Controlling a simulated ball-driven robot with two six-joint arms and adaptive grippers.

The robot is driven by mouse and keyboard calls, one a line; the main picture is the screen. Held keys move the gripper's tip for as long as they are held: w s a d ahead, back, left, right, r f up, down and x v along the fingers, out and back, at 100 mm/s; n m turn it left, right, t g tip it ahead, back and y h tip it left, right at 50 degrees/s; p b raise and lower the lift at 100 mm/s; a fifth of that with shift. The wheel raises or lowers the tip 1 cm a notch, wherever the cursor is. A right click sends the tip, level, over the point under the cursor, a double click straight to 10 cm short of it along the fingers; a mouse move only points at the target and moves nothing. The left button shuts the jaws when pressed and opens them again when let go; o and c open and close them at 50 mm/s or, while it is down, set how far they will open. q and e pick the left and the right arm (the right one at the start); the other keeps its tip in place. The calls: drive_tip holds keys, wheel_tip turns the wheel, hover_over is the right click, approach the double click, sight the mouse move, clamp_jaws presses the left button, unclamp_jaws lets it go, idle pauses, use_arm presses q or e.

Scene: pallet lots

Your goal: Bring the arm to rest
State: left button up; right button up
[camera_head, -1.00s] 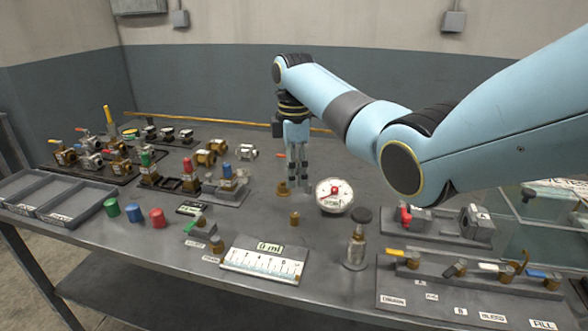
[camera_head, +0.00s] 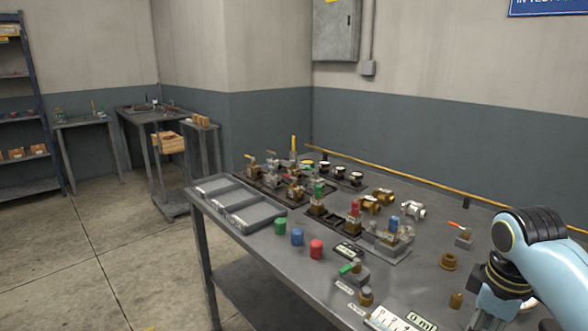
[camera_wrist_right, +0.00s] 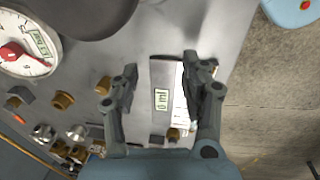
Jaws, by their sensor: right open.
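My right arm comes in at the right edge of the head view, light blue with a dark wrist. Its gripper points down over the bench and is cut off by the lower edge there. In the right wrist view my right gripper (camera_wrist_right: 163,85) has its two dark fingers spread apart with nothing between them. My left gripper is in neither view.
The grey bench (camera_head: 330,270) carries several valves, a brass fitting (camera_head: 448,260), grey trays (camera_head: 255,216) and green, blue and red caps (camera_head: 316,249). A round dial gauge (camera_wrist_right: 25,50) shows in the wrist view. Open floor (camera_head: 110,250) lies left of the bench.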

drive_tip(key=s+a+r+m+t, duration=0.1)
drive_tip(key=s+a+r+m, duration=0.15)
drive_tip(key=s, duration=0.55)
drive_tip(key=s+a+r+m, duration=0.1)
drive_tip(key=s+m, duration=0.2)
drive_tip(key=s, duration=0.4)
drive_tip(key=s+a+r+m+t, duration=0.1)
drive_tip(key=s+a+r+m, duration=0.1)
drive_tip(key=s, duration=0.6)
wheel_tip(320, 180, down, 33)
drive_tip(key=s+d+g+b, duration=0.1)
drive_tip(key=s+d+b, duration=0.15)
drive_tip(key=b, duration=0.35)
drive_tip(key=s+d+f+g+b, duration=0.1)
drive_tip(key=s+f+b, duration=0.4)
drive_tip(key=s+f, duration=1.3)
wheel_tip(320, 180, down, 2)
drive_tip(key=shift+d+f+m, duration=0.15)
drive_tip(key=shift+m, duration=0.2)
